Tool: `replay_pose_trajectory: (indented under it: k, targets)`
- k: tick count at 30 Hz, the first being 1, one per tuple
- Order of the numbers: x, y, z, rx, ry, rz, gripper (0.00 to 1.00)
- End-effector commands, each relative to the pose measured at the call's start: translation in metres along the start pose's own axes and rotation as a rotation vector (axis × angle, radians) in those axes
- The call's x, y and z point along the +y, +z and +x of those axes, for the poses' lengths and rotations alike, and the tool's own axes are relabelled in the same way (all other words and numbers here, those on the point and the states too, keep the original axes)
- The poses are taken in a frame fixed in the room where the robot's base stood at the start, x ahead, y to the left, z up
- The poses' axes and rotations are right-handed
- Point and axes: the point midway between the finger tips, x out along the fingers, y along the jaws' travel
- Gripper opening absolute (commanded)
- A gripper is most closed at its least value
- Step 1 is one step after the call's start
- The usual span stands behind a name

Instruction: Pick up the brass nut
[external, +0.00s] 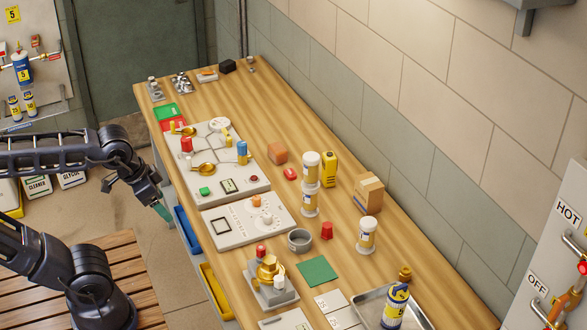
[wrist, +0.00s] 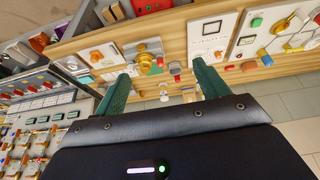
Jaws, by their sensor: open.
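A small brass piece (external: 404,273) stands at the back edge of the metal tray near the bench's right end; it may be the brass nut, but it is too small to tell. A larger brass fitting (external: 269,269) sits on a grey block at the bench's front, and a brass fitting shows in the wrist view (wrist: 147,57). My gripper (external: 162,210) hangs off the bench's front edge, left of the panels and far from both brass pieces. In the wrist view my gripper (wrist: 161,72) has its green fingers wide apart with nothing between them.
Test panels (external: 222,160) and a dial panel (external: 247,220) line the bench front.

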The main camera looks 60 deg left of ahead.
Motion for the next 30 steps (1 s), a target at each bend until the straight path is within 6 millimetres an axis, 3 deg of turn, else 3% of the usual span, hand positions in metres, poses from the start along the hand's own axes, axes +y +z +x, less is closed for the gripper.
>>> replay_pose_trajectory:
  k: [2, 6, 17, 20, 30]
  targets:
    - [0.000, 0.000, 0.000, 0.000, 0.000, 0.000, 0.73]
    - [0.000, 0.000, 0.000, 0.000, 0.000, 0.000, 0.48]
    - [0.001, -0.008, 0.000, -0.003, 0.006, -0.026, 0.48]
    - [0.004, -0.025, 0.000, -0.011, 0.018, -0.092, 0.48]
    - [0.022, -0.121, 0.013, -0.063, 0.074, -0.466, 0.48]
